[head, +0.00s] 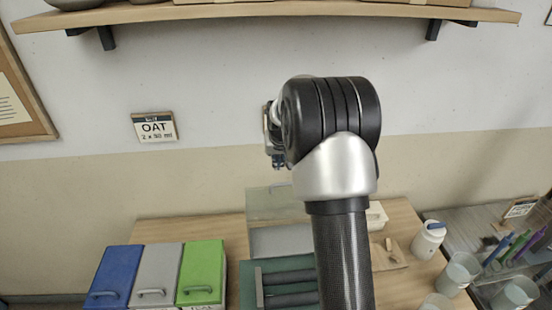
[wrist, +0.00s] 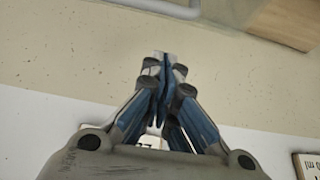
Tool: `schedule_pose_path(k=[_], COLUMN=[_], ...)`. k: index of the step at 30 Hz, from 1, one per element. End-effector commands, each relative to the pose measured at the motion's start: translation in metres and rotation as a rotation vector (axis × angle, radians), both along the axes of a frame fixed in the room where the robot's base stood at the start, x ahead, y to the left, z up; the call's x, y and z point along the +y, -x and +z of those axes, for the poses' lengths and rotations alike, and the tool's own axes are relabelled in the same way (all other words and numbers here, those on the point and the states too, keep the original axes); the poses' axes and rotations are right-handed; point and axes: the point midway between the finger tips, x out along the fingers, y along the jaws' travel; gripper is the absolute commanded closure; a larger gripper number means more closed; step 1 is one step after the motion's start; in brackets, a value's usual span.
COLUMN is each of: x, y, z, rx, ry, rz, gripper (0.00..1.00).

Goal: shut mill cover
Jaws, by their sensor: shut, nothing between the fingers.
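The mill (head: 246,290) is a green box with dark rollers on the wooden bench, partly hidden by my arm. Its clear cover (head: 262,207) stands raised at the back of the mill, with a pale handle near its top edge; the rollers are uncovered. My gripper (head: 278,162) is above the cover, mostly hidden by my wrist in the head view. In the wrist view my gripper (wrist: 158,62) has its fingertips together and holds nothing. A pale grey bar crosses the top of the wrist view past the fingertips; I cannot tell for sure that it is the cover's handle.
Blue, grey and green lidded bins (head: 153,273) stand left of the mill. A white jar (head: 428,238) and clear cups (head: 459,272) are on the right. A wall shelf (head: 270,12) is overhead, and an OAT sign (head: 154,128) hangs on the wall.

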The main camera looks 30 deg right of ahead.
Motion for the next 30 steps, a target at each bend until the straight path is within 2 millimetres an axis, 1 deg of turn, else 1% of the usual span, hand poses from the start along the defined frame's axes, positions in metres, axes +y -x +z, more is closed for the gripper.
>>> schedule_pose_path(k=[1, 3, 10, 12, 18, 23, 30], x=[-0.002, -0.005, -0.012, -0.007, 0.002, 0.005, 0.005], y=[-0.004, -0.010, -0.026, -0.015, 0.003, 0.009, 0.010], z=[-0.012, -0.025, -0.063, -0.055, -0.050, -0.049, -0.049], rx=[0.003, 0.002, 0.002, -0.001, -0.001, -0.001, -0.001], ry=[-0.001, -0.001, -0.001, 0.001, 0.001, 0.001, 0.001], rz=[0.000, 0.000, 0.000, 0.001, 0.001, 0.001, 0.001], gripper=[1.00, 1.00, 1.00, 1.00, 1.00, 1.00, 1.00])
